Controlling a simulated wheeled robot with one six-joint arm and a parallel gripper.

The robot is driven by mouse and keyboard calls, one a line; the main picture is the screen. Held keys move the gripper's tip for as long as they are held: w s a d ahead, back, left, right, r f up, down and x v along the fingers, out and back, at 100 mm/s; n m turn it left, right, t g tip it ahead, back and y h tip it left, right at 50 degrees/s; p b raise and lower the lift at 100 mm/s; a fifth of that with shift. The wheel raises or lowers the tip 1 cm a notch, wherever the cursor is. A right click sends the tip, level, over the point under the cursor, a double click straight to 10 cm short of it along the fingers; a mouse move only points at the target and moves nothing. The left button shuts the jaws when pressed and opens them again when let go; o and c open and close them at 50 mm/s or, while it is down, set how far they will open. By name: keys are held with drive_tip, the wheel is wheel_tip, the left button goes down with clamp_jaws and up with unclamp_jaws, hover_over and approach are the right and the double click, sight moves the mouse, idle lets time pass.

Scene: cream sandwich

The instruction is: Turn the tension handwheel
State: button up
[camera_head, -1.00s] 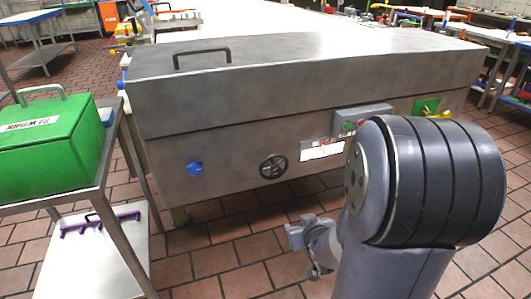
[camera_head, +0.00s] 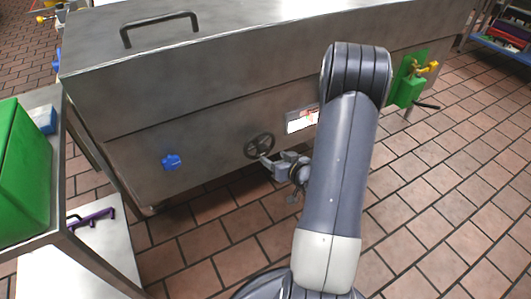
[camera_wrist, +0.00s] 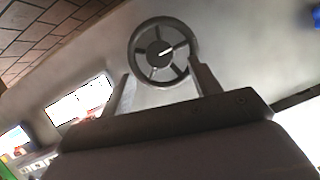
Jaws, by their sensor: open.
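The tension handwheel (camera_head: 259,146) is a dark spoked wheel on the front panel of the steel machine (camera_head: 215,125). In the wrist view the handwheel (camera_wrist: 153,47) shows its round rim, its spokes and a white mark on its dark hub. My gripper (camera_head: 266,162) is at the wheel's lower right, pointing toward it. In the wrist view my gripper (camera_wrist: 160,68) is open, with one finger on each side of the wheel's lower part. The right finger looks close to the rim; I cannot tell whether it touches. Nothing is held.
A blue knob (camera_head: 171,162) sits left of the wheel, and a label (camera_head: 302,120) sits to its right. A green block with a yellow fitting (camera_head: 408,90) sticks out farther right. A steel side table (camera_head: 62,225) with a green box (camera_head: 22,180) stands left. The tiled floor in front is clear.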

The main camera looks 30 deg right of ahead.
sight(265, 152)
drive_tip(key=b+x, duration=0.1)
drive_tip(key=x, duration=0.5)
drive_tip(key=shift+c, duration=0.2)
drive_tip(key=c, duration=0.9)
